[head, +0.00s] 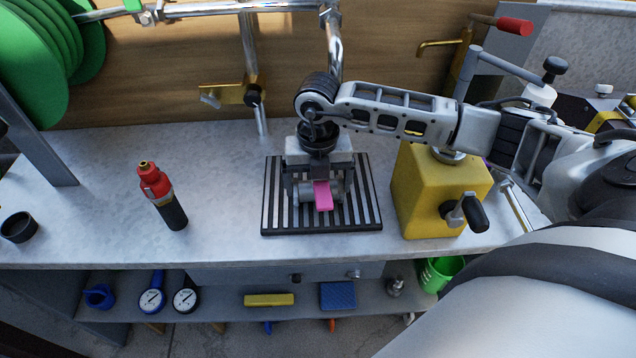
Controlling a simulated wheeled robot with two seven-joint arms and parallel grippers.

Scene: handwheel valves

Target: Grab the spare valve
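The spare valve (324,197) has a grey metal body and a pink lever. It lies on a black slatted grate (270,218) in the middle of the bench. My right gripper (319,188) points down over the valve, its fingers spread wide on the left and right sides of the valve body. The palm hides the valve's rear part, and I cannot see whether the fingers touch it. My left gripper is not in view.
A yellow box (415,195) with a black-handled tap stands right of the grate. A red and black bottle (163,195) stands left. Metal pipes with a brass valve (235,94) run behind. Gauges (152,300) lie on the lower shelf. The bench between bottle and grate is clear.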

